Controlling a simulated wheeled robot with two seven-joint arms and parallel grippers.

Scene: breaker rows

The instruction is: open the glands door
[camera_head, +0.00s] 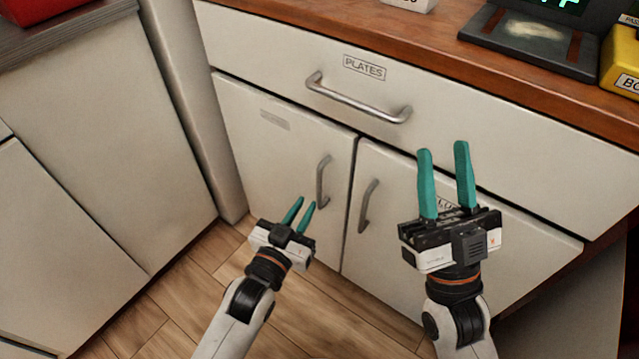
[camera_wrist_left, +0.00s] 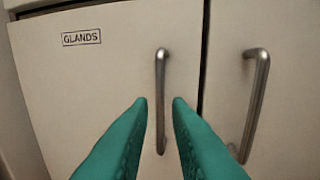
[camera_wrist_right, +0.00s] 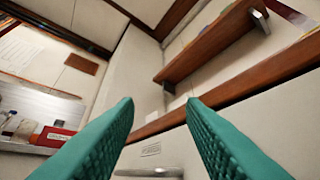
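The glands door (camera_head: 265,140) is the left cabinet door under the drawer, and it is shut. Its GLANDS label (camera_wrist_left: 81,37) reads clearly in the left wrist view. Its upright metal handle (camera_head: 322,181) is near the door's right edge; the handle also shows in the left wrist view (camera_wrist_left: 161,100). My left gripper (camera_head: 300,214) is open and empty, in front of and below the handle. My right gripper (camera_head: 442,166) is open and empty before the right door.
The right door (camera_head: 400,240) has its own handle (camera_head: 367,205) close by. The PLATES drawer (camera_head: 450,120) with a horizontal handle (camera_head: 358,100) is above, shut. A wooden counter (camera_head: 420,48) holds a dark device (camera_head: 530,40) and a yellow box (camera_head: 622,62). Wood floor (camera_head: 185,300) is clear.

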